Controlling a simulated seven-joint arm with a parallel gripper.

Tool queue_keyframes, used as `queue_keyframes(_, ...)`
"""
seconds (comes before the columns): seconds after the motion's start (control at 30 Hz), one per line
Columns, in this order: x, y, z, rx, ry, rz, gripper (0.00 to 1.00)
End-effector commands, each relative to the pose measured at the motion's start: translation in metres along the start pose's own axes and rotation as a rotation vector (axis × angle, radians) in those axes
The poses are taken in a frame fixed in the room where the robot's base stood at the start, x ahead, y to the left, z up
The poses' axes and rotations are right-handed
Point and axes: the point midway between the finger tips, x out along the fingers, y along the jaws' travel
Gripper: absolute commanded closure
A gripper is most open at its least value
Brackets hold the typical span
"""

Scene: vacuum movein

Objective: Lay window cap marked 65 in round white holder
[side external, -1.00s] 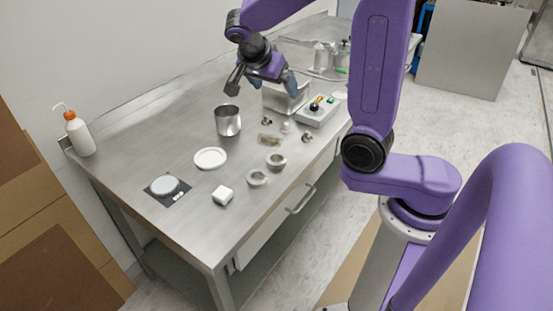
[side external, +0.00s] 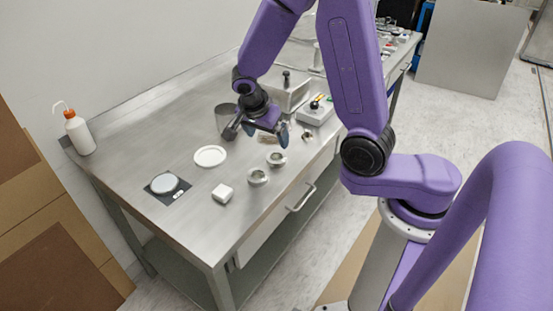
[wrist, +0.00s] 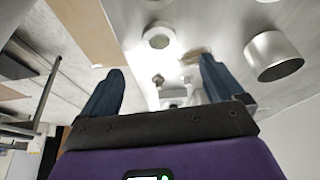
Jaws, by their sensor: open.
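My gripper (side external: 258,135) is open and empty above the table, just behind the metal ring-shaped caps. Its two fingers (wrist: 161,75) stand wide apart in the wrist view. Two metal ring caps lie on the table, a nearer one (side external: 258,176) and a farther one (side external: 277,159). One ring cap (wrist: 158,37) shows beyond the fingertips in the wrist view. I cannot read a 65 on either. A round white shallow dish (side external: 210,156), which looks like the round white holder, lies left of the caps and is empty.
A steel beaker (side external: 223,118) stands close behind my gripper; it also shows in the wrist view (wrist: 272,58). A wash bottle (side external: 78,134) stands far left.

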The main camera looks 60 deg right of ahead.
Motion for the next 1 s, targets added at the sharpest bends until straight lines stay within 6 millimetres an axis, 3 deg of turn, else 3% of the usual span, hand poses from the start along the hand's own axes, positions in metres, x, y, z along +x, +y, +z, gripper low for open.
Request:
queue_keyframes(0.3, 0.045, 0.001, 0.000, -0.001, 0.001, 0.003, 0.05)
queue_keyframes(0.67, 0.063, 0.001, 0.000, 0.000, -0.001, 0.002, 0.05)
queue_keyframes(1.0, 0.098, 0.002, 0.000, -0.001, -0.001, 0.002, 0.05)
